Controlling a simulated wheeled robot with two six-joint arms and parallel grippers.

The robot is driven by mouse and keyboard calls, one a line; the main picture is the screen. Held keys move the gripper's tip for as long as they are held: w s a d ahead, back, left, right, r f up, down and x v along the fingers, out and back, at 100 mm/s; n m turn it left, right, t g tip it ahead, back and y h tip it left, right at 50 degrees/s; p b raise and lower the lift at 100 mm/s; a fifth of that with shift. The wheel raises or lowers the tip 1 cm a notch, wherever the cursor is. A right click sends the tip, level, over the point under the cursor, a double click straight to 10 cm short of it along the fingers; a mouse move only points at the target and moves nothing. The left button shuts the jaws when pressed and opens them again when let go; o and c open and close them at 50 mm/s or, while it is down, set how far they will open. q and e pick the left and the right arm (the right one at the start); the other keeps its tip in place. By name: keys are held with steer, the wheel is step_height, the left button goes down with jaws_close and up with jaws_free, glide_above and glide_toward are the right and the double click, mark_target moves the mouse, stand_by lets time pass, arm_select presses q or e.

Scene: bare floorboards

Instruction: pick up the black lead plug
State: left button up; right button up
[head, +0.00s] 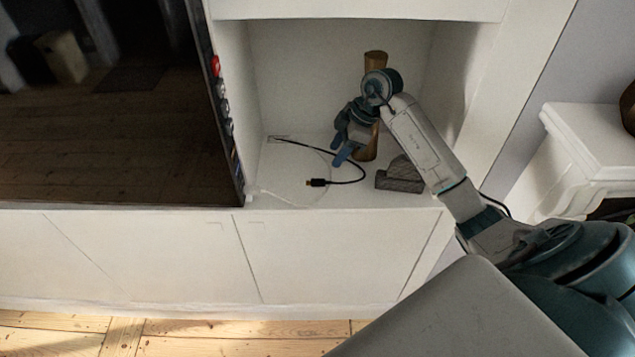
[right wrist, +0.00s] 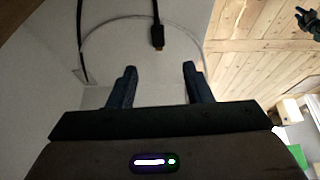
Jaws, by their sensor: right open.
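The black lead plug (head: 317,183) lies on the white shelf floor of the open niche, at the end of a thin black lead (head: 352,181) that curves back to the niche's left rear. My right gripper (head: 340,150) is inside the niche, behind and to the right of the plug in the head view, open and empty. In the right wrist view the plug (right wrist: 157,36) shows beyond and between the two spread fingertips (right wrist: 159,68), with a gap to them. My left gripper does not show in the head view.
A wooden cylinder (head: 369,148) stands behind my right gripper. A dark grey block (head: 400,178) lies to the right of the plug. A thin white cable (head: 285,200) crosses the shelf. A dark screen (head: 110,110) borders the niche on the left.

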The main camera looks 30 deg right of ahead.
steer(key=p, duration=0.2)
glide_above(322, 181)
steer(key=s+d, duration=0.1)
steer(key=d, duration=0.1)
steer(key=f, duration=0.5)
steer(key=shift+s+d, duration=0.15)
steer(key=shift+s, duration=0.05)
steer(key=p+x, duration=0.2)
steer(key=x, duration=0.2)
steer(key=shift+f, duration=0.1)
steer(key=shift+w+f, duration=0.1)
steer(key=shift+f, duration=0.5)
jaws_close()
